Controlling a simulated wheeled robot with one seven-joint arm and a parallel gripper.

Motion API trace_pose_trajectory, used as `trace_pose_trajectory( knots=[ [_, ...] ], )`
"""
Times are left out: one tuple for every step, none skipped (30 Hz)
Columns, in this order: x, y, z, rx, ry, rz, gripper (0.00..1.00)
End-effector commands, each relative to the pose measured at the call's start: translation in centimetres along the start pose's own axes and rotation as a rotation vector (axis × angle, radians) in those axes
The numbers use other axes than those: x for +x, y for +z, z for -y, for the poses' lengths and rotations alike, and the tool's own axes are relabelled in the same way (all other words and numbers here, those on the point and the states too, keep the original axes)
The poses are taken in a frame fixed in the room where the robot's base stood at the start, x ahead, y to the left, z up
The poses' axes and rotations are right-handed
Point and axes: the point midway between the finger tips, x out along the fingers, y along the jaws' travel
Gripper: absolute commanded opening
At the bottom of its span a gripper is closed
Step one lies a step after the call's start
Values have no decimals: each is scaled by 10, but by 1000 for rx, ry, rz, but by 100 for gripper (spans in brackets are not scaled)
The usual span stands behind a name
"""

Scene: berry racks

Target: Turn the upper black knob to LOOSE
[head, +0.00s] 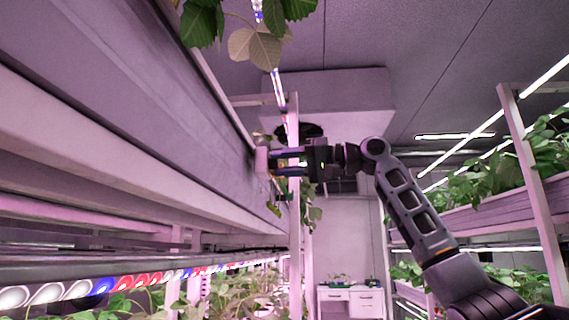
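My gripper (279,162) reaches left from the arm to the end of the long rack beam. Its two dark fingers lie one above the other with a gap between them. Their tips are at or very near a small pale box (262,161) on the rack's edge. I cannot make out the upper black knob or any LOOSE marking; the fingers may hide the knob. Whether the fingers press on anything is too small to tell.
A white rack post (294,225) stands right by the gripper. The long rack beam (120,125) fills the left, with leaves hanging above and plants below. Another planted rack (527,165) stands at right. A white cabinet (350,302) is at the back of the aisle.

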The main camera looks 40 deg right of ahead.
Motion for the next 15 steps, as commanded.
trace_pose_trajectory(
  knots=[
    [0,0,0,0,0,0,32],
    [0,0,0,0,0,0,29],
    [0,0,0,0,0,0,26],
    [0,0,0,0,0,0,23],
    [0,0,0,0,0,0,20],
    [0,0,0,0,0,0,16],
    [0,0,0,0,0,0,13],
    [0,0,0,0,0,0,10],
    [0,0,0,0,0,0,6],
    [0,0,0,0,0,0,3],
    [0,0,0,0,0,0,1],
    [0,0,0,0,0,0,0],
    [0,0,0,0,0,0,0],
    [0,0,0,-1,0,0,0],
    [0,0,0,-3,0,0,0]
  ],
)
